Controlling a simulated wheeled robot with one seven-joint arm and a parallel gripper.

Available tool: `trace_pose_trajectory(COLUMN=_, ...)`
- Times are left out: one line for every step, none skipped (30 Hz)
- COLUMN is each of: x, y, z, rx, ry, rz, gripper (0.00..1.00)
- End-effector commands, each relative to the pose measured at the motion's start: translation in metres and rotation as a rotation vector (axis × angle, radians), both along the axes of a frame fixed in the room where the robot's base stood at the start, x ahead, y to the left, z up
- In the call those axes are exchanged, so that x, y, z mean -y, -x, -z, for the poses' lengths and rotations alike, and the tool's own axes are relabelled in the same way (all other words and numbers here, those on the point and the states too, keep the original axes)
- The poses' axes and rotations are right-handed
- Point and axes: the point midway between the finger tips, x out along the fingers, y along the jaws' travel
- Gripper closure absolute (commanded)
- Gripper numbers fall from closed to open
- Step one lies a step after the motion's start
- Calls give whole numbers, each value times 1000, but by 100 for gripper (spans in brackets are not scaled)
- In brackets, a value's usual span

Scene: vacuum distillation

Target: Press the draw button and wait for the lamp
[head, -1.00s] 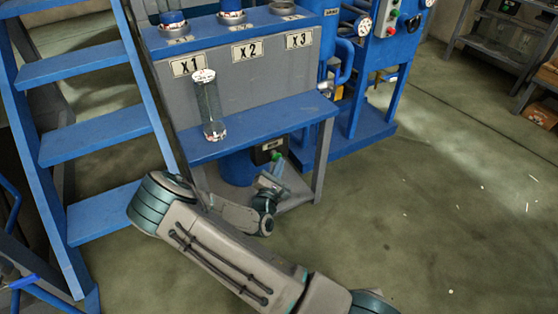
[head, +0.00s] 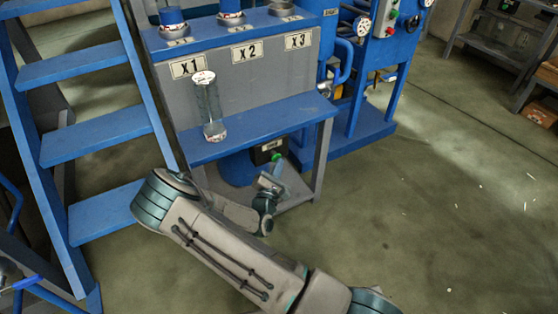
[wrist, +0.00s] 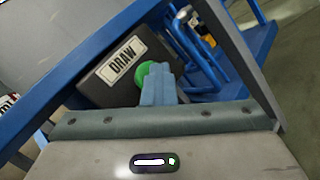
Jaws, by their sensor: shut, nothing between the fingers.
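The draw button is a green round button (wrist: 148,72) on a dark box with a white DRAW label (wrist: 123,60), under the blue shelf. In the wrist view my gripper (wrist: 155,75) is shut and empty, its fingertips in front of the button and covering part of it. They look very close to it or touching; I cannot tell which. In the head view the box (head: 266,151) sits below the shelf, with my gripper (head: 277,168) just in front of it. I cannot make out a lit lamp on the box.
A clear cylinder (head: 209,108) stands on the blue shelf (head: 265,124) above the box. Blue stairs (head: 95,135) rise at the left. A blue machine (head: 375,80) stands behind to the right. The floor (head: 430,210) at right is open.

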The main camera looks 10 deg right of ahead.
Motion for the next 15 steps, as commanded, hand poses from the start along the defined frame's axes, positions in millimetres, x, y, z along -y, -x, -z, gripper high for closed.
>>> trace_pose_trajectory(x=-2, y=1, z=0, rx=0, ry=0, rz=-5, gripper=100)
trace_pose_trajectory(x=-1, y=3, z=0, rx=-2, ry=0, rz=-5, gripper=100)
trace_pose_trajectory(x=0, y=6, z=-1, rx=-2, ry=0, rz=-4, gripper=100)
trace_pose_trajectory(x=2, y=9, z=-1, rx=-3, ry=1, rz=-3, gripper=100)
trace_pose_trajectory(x=3, y=12, z=-1, rx=-3, ry=1, rz=-1, gripper=100)
trace_pose_trajectory(x=4, y=16, z=-1, rx=-3, ry=1, rz=-1, gripper=100)
trace_pose_trajectory(x=6, y=19, z=-1, rx=-3, ry=1, rz=0, gripper=100)
trace_pose_trajectory(x=7, y=22, z=-1, rx=-4, ry=1, rz=1, gripper=100)
trace_pose_trajectory(x=9, y=26, z=-1, rx=-3, ry=0, rz=2, gripper=100)
trace_pose_trajectory(x=10, y=28, z=-1, rx=-3, ry=1, rz=1, gripper=100)
trace_pose_trajectory(x=11, y=31, z=-2, rx=-2, ry=2, rz=2, gripper=100)
trace_pose_trajectory(x=13, y=35, z=-1, rx=-3, ry=2, rz=3, gripper=100)
trace_pose_trajectory(x=14, y=38, z=-1, rx=-3, ry=1, rz=4, gripper=100)
trace_pose_trajectory(x=15, y=41, z=0, rx=-4, ry=1, rz=4, gripper=100)
trace_pose_trajectory(x=16, y=45, z=0, rx=-3, ry=1, rz=4, gripper=100)
